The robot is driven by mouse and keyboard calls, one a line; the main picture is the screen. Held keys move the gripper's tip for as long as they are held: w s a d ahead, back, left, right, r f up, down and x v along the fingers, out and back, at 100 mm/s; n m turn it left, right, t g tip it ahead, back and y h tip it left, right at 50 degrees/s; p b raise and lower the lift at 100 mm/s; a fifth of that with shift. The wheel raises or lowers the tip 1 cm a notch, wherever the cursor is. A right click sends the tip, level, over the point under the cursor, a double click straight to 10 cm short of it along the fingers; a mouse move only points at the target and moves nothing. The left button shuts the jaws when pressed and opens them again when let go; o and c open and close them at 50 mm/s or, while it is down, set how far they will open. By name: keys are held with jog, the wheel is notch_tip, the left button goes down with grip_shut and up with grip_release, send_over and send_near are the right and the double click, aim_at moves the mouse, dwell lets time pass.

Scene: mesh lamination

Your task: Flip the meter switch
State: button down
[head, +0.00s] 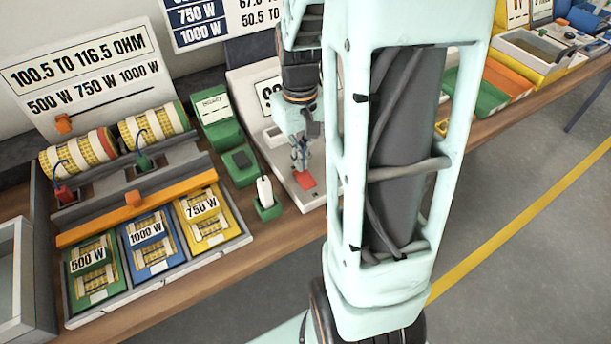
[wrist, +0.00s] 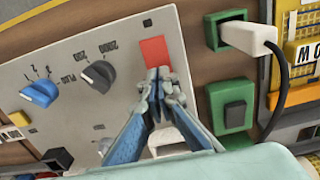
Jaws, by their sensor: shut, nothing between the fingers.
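The meter is a light grey panel (wrist: 60,120) with a blue knob (wrist: 40,92), a dark knob (wrist: 98,76) and a flat red rectangular piece (wrist: 154,54), which looks like its switch. In the head view the red piece (head: 305,180) lies near the panel's front edge. My gripper (wrist: 163,84) is shut and empty, with its fingertips just beside the near edge of the red piece. Contact cannot be told. In the head view my gripper (head: 301,165) points down over the panel, and my arm hides its right part.
Right of the panel in the wrist view are a green box with a dark button (wrist: 235,110) and a green socket holding a white plug (wrist: 250,38). In the head view, a grey tray (head: 235,237) of wattage-labelled blocks stands left. The bench's front edge is close.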

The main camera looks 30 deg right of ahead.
jog(key=shift+f+b, duration=0.7)
jog(key=shift+f, duration=0.3)
dwell(0.4)
jog(key=shift+r+p, duration=2.85)
jog(key=shift+r, duration=0.7)
jog(key=shift+a, duration=0.1)
